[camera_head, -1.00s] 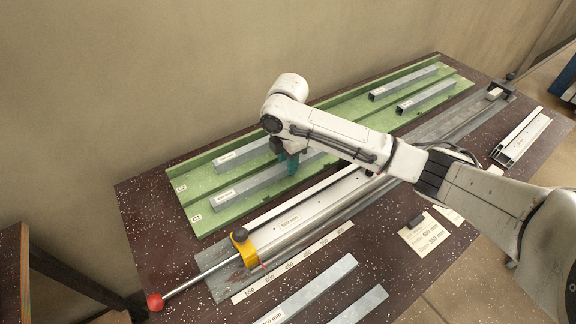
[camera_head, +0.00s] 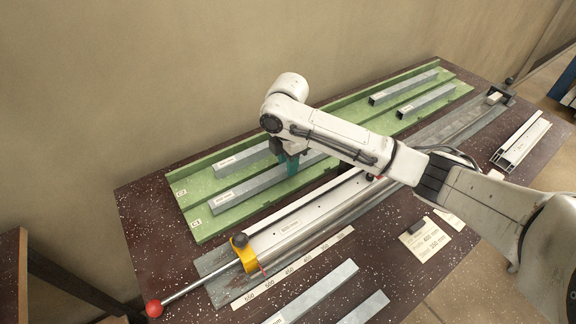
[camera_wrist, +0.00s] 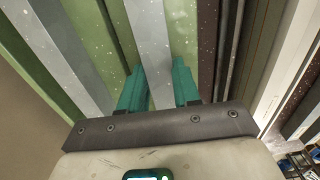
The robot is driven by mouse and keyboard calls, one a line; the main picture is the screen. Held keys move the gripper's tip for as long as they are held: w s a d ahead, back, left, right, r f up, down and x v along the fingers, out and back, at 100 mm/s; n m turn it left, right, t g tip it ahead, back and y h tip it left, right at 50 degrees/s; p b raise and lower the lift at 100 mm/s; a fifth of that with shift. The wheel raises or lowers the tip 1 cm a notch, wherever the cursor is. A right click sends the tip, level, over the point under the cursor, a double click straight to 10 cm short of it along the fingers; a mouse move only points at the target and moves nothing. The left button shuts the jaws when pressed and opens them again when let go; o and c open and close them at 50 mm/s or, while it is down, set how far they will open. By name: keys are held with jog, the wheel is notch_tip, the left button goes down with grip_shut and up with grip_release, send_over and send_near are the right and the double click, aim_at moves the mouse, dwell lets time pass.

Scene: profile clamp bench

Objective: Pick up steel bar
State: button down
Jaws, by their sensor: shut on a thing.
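The steel bar (camera_head: 252,190) is a long grey square bar in the front row of the green rack (camera_head: 201,231), by the C1 label. My gripper (camera_head: 291,164) reaches down over it from above, and its teal fingers are closed around the bar. In the wrist view the bar (camera_wrist: 153,50) runs between the two teal fingers (camera_wrist: 160,90), one on each side. The bar still looks level in the rack; I cannot tell whether it is lifted. Part of the bar is hidden behind my gripper and arm.
Another grey bar (camera_head: 240,159) lies in the back row, and shorter bars (camera_head: 404,86) lie at the rack's far end. In front is the clamp with a yellow block (camera_head: 243,253) and red-knobbed lever (camera_head: 154,308). Loose bars (camera_head: 315,292) and a paper note (camera_head: 424,239) lie nearer.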

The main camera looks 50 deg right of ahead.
jog(key=s+a+r, duration=0.3)
jog(key=s+r, duration=0.9)
jog(key=s, duration=0.1)
jog(key=shift+s+a, duration=0.25)
jog(key=shift+a, duration=0.15)
jog(key=shift+f, duration=0.1)
